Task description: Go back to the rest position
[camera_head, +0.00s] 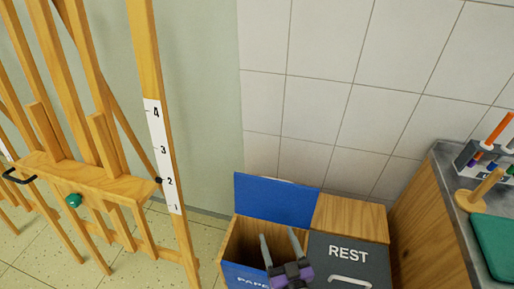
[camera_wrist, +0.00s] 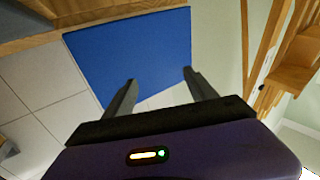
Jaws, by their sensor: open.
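My gripper (camera_head: 280,244) is open, its two grey fingers apart with nothing between them. In the head view it is at the bottom centre, in front of the open wooden bin marked with "PAPE" (camera_head: 246,276). The bin's raised blue lid (camera_head: 277,200) stands behind the fingers. In the wrist view the fingers of my gripper (camera_wrist: 160,88) show against the same blue lid (camera_wrist: 135,50). The inside of the bin is mostly hidden by my gripper and the front wall.
A wooden easel (camera_head: 85,180) with a number scale stands left. A grey counter (camera_head: 455,185) at right holds a pen rack (camera_head: 480,155), a wooden peg stand (camera_head: 472,200) and a green mat (camera_head: 495,240).

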